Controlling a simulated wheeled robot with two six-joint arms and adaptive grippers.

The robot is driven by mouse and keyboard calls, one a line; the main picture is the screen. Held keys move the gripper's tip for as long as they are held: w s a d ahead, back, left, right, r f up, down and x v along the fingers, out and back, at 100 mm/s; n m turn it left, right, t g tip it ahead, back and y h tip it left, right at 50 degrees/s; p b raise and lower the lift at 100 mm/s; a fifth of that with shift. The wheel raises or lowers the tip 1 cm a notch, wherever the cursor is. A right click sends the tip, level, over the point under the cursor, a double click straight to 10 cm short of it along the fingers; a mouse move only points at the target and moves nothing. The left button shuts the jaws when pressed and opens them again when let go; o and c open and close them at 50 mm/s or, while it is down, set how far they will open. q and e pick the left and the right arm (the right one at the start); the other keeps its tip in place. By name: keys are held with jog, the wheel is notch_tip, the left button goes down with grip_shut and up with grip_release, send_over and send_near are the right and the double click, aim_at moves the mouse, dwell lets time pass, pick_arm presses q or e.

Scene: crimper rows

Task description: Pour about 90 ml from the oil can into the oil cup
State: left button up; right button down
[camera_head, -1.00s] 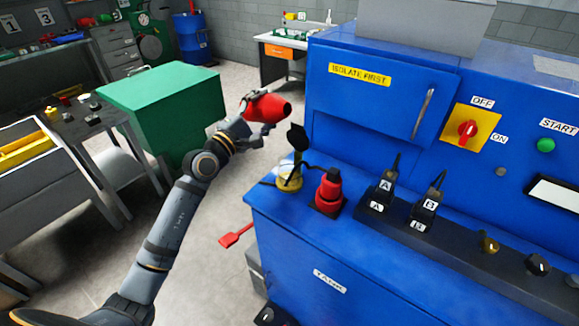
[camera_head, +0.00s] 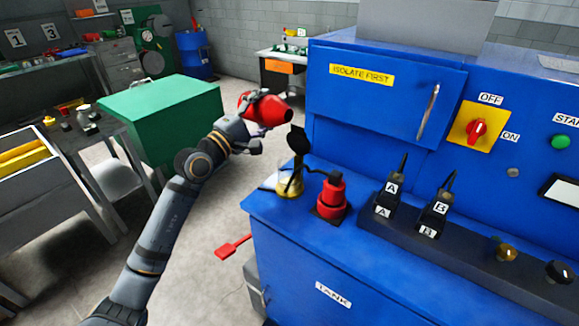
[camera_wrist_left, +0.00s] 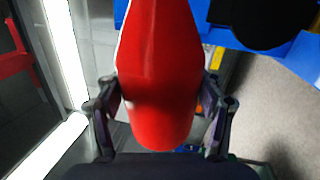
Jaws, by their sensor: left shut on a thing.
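The red oil can (camera_head: 266,106) is held by my left gripper (camera_head: 256,126), up in the air left of the blue tank bench. It lies on its side, its narrower end towards the right. In the left wrist view the red can (camera_wrist_left: 160,85) fills the space between the two fingers; its spout tip is out of sight. A small clear cup with yellowish content, apparently the oil cup (camera_head: 290,187), stands on the bench's left corner, below and right of the can, apart from it. I see no stream of oil. My right gripper is out of view.
A dark round flap (camera_head: 298,140) stands up just above the cup. A red fitting (camera_head: 332,195) with a black cable stands right of it. Levers A and B (camera_head: 391,190) are farther right. A green cabinet (camera_head: 165,125) is behind my left arm.

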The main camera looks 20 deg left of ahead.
pick_arm(q)
jog(key=shift+r+m+b, duration=0.3)
jog(key=shift+m+b, duration=0.2)
jog(key=shift+b, duration=0.25)
jog(key=shift+r+m+h+b, duration=0.25)
jog(key=shift+m+h+b, duration=0.2)
jog(key=shift+b, duration=0.2)
jog(key=shift+w+a+r+m+b, duration=0.15)
jog(key=shift+w+a+m+b, duration=0.25)
jog(key=shift+a, duration=0.2)
dwell(0.3)
jog(key=shift+r+m+b, duration=0.2)
jog(key=shift+m+b, duration=0.15)
jog(key=shift+b, duration=0.15)
dwell(0.5)
jog(key=shift+f+m+g+h+b, duration=0.1)
jog(key=shift+m+g+h+b, duration=0.25)
jog(key=shift+b, duration=0.4)
